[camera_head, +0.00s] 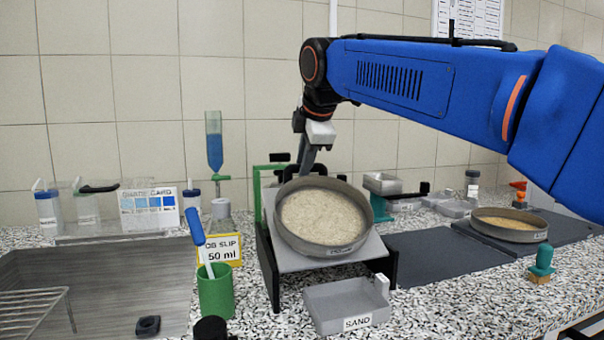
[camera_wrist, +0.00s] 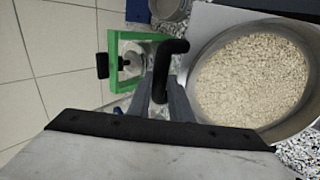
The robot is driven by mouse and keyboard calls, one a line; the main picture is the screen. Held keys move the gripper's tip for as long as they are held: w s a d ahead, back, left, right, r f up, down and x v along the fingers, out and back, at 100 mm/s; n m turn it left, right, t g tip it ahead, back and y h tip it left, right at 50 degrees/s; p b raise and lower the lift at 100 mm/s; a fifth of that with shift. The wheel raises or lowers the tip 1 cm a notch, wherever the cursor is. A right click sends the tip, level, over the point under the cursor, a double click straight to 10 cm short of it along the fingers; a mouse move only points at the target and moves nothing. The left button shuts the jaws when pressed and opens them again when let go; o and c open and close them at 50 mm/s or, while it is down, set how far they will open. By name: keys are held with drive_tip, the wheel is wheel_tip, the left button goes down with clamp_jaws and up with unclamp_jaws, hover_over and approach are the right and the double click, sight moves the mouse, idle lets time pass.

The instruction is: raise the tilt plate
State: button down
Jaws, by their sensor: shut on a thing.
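The tilt plate (camera_head: 374,251) is a grey plate on a black stand (camera_head: 267,262). It appears to slope down toward the front, its back edge mostly hidden. A round sieve (camera_head: 343,246) of pale grains sits on it and also shows at the right of the wrist view (camera_wrist: 204,62). My gripper (camera_head: 304,168) reaches down behind the sieve. In the wrist view my gripper (camera_wrist: 163,92) is shut on a black bar-like handle (camera_wrist: 171,57) beside the sieve. How the handle joins the plate is hidden.
A grey tray marked SAND (camera_head: 318,312) stands in front of the plate. A green frame (camera_wrist: 125,78) is close to the handle. A green cup (camera_head: 215,293) stands at left, a second sieve (camera_head: 510,235) on a dark mat at right.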

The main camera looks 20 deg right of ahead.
drive_tip(key=s+r+t, duration=0.3)
drive_tip(key=s+r, duration=0.2)
drive_tip(key=s, duration=0.1)
drive_tip(key=shift+s+r+t, duration=0.2)
drive_tip(key=shift+t, duration=0.2)
idle(0.4)
drive_tip(key=c, duration=1.9)
unclamp_jaws()
drive_tip(key=shift+s+r, duration=0.1)
drive_tip(key=v, duration=1.7)
drive_tip(key=shift+s, duration=0.2)
